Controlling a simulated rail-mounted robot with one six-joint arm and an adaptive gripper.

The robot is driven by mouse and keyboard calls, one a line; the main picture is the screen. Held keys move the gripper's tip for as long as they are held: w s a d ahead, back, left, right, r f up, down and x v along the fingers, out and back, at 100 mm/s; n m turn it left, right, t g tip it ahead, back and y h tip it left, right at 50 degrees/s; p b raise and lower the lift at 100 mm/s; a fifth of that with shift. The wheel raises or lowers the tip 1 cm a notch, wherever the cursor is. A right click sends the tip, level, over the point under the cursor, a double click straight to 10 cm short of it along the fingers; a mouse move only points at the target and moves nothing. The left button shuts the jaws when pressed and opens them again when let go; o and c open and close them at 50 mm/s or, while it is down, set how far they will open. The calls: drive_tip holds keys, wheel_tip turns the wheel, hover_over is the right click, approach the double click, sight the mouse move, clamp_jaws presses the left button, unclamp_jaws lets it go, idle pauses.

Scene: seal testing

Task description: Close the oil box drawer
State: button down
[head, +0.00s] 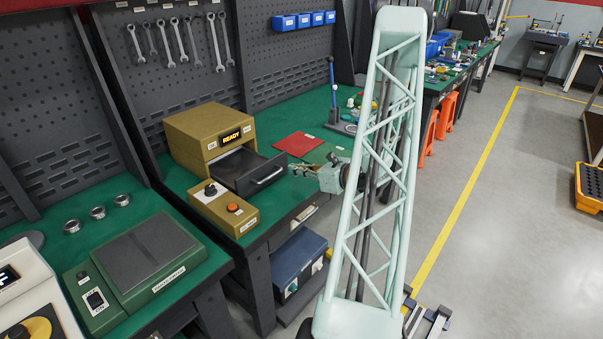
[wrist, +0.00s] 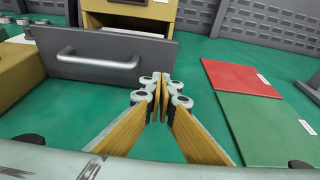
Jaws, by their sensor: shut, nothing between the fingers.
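The oil box (head: 212,133) is a mustard-yellow unit with a lit READY display on the green bench. Its dark grey drawer (head: 246,172) is pulled out, with a metal bar handle (head: 268,175) on the front. In the wrist view the drawer front (wrist: 110,52) and handle (wrist: 97,60) fill the upper left, and a gap shows between the front and the box body (wrist: 133,12). My gripper (wrist: 162,82) is shut and empty, in front of the drawer's right end and low over the bench. In the head view my gripper (head: 303,170) is just right of the handle.
A yellow control box (head: 224,207) with an orange button stands in front left of the drawer. A red mat (head: 298,144) and a green mat (wrist: 265,125) lie to the right. Several wrenches hang on the pegboard. A blue case (head: 297,262) sits below the bench.

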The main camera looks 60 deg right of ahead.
drive_tip(key=shift+w+d, duration=0.15)
drive_tip(key=shift+w, duration=0.5)
drive_tip(key=shift+w+d, duration=0.15)
drive_tip(key=shift+w, duration=0.5)
